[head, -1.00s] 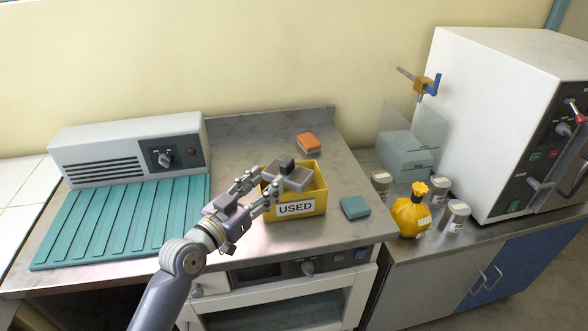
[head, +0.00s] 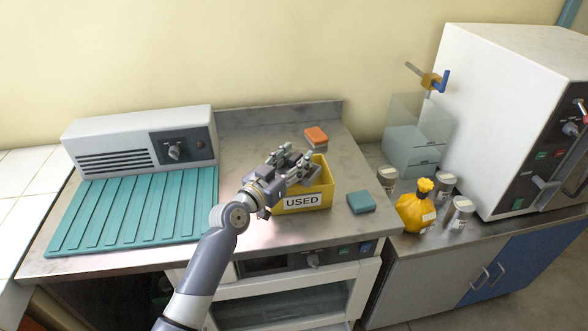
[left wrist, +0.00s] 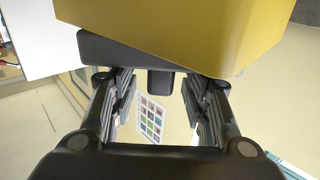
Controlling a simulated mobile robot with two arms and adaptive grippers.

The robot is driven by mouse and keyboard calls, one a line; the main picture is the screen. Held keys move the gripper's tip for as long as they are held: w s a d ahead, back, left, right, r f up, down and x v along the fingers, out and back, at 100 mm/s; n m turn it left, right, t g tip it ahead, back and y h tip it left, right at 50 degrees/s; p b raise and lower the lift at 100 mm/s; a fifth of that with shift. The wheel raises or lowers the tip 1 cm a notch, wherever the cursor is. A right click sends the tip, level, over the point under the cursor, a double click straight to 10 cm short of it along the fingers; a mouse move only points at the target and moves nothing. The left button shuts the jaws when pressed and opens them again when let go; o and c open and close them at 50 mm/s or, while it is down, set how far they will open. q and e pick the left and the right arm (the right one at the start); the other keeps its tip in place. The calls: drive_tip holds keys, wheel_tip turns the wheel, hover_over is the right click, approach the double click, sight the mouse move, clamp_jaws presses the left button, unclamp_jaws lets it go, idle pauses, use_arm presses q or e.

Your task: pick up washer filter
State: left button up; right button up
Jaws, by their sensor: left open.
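A grey block with a dark tab, likely the washer filter (head: 301,181), sits in or on the yellow box marked USED (head: 304,202). My left gripper (head: 296,165) is over the box, with its open fingers around the block's upper part and hiding much of it. In the left wrist view the dark block with its short tab (left wrist: 160,82) lies between and beyond the open fingers (left wrist: 160,100). The yellow box (left wrist: 200,30) fills the top of that view. I cannot tell whether the fingers touch the block. My right gripper is not in view.
A teal sponge (head: 361,202) lies right of the box. An orange and grey sponge (head: 316,138) lies behind it. A teal ribbed mat (head: 130,215) and a grey unit (head: 140,140) are at left.

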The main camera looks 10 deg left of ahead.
sight(294, 157)
use_arm(q)
clamp_jaws()
drive_tip(key=shift+r, duration=0.6)
wheel_tip(294, 157, up, 3)
drive_tip(key=shift+f, duration=0.2)
drive_tip(key=s+d, duration=0.3)
drive_tip(key=s, duration=0.4)
drive_tip(key=s+d+r, duration=0.1)
drive_tip(key=s+d, duration=0.2)
drive_tip(key=s, duration=0.5)
drive_tip(key=shift+b, duration=0.45)
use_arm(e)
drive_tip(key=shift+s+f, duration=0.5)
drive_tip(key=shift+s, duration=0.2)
